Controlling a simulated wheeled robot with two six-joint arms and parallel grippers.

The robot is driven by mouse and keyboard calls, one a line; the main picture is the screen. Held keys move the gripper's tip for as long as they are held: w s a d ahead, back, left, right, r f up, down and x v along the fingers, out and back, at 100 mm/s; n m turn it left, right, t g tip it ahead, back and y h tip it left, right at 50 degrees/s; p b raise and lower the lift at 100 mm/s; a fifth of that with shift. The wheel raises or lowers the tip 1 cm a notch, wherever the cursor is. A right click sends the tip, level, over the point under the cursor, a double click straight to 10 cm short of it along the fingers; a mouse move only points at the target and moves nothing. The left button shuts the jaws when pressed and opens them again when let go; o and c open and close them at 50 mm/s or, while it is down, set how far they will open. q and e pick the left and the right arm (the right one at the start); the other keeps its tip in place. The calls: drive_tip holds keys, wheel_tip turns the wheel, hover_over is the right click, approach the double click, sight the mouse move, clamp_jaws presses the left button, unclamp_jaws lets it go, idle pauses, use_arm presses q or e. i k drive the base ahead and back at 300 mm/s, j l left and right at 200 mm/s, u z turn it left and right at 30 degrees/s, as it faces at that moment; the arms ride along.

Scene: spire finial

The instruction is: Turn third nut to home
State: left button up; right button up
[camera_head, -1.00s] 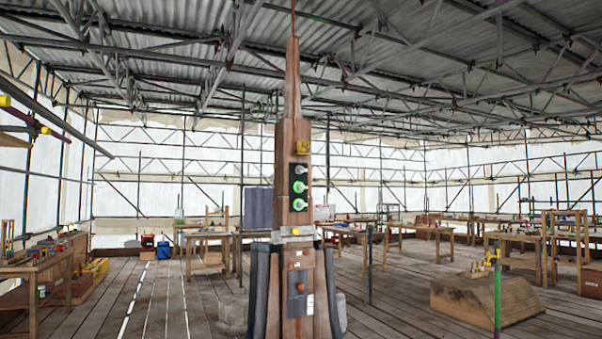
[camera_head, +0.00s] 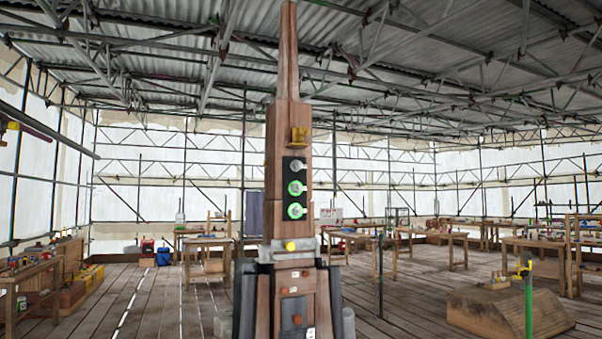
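A tall wooden spire (camera_head: 278,225) stands upright in the middle of the view. A black panel (camera_head: 293,178) on its face carries three round nuts in a column. The top nut (camera_head: 297,165) is pale grey-white. The middle nut (camera_head: 296,188) and the bottom nut (camera_head: 296,211) show green rings, and each has a small pale bar pointing right. Neither of my grippers is in view.
Workbenches with tools stand at the left (camera_head: 30,277) and back right. A wooden block (camera_head: 508,312) and a green post (camera_head: 528,305) are at the front right. The plank floor between is mostly open. Scaffolding surrounds the space.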

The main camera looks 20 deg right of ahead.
sight(293, 166)
drive_tip(key=i+l, duration=0.8)
drive_tip(key=i+l+u, duration=0.1)
drive_tip(key=i+l, duration=0.7)
drive_tip(key=l, duration=0.1)
